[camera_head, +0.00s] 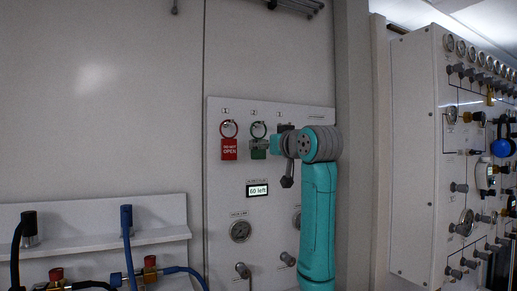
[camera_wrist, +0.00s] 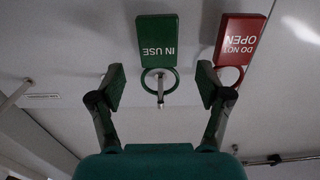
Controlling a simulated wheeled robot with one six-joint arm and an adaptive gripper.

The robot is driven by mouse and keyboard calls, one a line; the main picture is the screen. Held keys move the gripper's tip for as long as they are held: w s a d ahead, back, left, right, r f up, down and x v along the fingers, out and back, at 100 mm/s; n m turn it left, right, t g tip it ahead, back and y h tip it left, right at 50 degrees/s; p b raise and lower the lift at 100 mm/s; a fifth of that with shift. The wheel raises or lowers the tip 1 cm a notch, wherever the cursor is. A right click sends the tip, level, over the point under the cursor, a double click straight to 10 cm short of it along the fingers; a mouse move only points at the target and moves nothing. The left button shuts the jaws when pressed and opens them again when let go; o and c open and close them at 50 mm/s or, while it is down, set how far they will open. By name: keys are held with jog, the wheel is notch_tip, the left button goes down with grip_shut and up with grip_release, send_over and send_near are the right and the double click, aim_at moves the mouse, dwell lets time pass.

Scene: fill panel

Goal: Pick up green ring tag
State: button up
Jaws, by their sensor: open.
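The green ring tag (camera_wrist: 157,42) hangs by its ring from a peg on the panel and reads "IN USE", upside down in the wrist view. In the head view the green tag (camera_head: 258,150) hangs at the second peg, partly covered by my gripper. My gripper (camera_wrist: 160,88) is open, with one finger on each side of the tag's ring and neither finger touching it. In the head view my gripper (camera_head: 268,146) reaches to the tag from the right; its fingers are hard to make out there.
A red "DO NOT OPEN" ring tag (camera_head: 229,148) hangs just left of the green one; in the wrist view the red tag (camera_wrist: 239,38) is close to one finger. A small "60 left" display (camera_head: 258,190) and a gauge (camera_head: 240,231) sit below. A shelf (camera_head: 90,242) with hoses stands lower left.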

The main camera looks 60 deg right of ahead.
jog(key=shift+x, duration=2.95)
jog(key=shift+r, duration=0.15)
jog(key=c, duration=1.1)
